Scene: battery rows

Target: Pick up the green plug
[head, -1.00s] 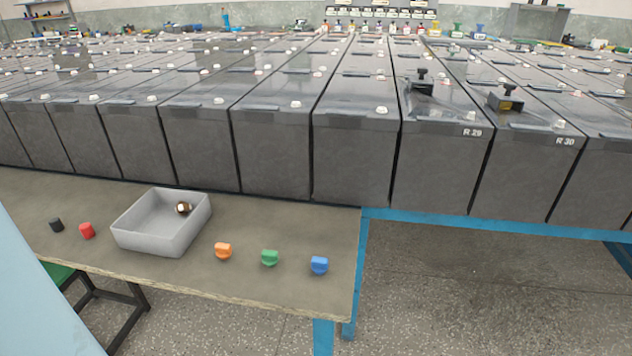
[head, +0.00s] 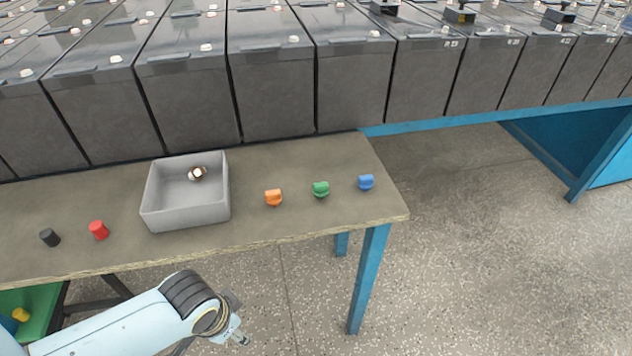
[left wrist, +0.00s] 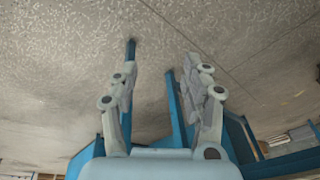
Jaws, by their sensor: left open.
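The green plug (head: 320,189) stands on the worktable (head: 290,224), between an orange plug (head: 273,197) and a blue plug (head: 366,182). My left gripper (head: 241,338) is in front of the table's front edge, over the floor and well apart from the green plug. In the left wrist view my left gripper (left wrist: 155,85) has its two fingers spread with nothing between them; the plugs do not show there. My right gripper is not in view.
A red plug (head: 99,230) and a black plug (head: 50,237) lie farther left. Large dark batteries (head: 278,88) line the table's back. The floor at right is clear.

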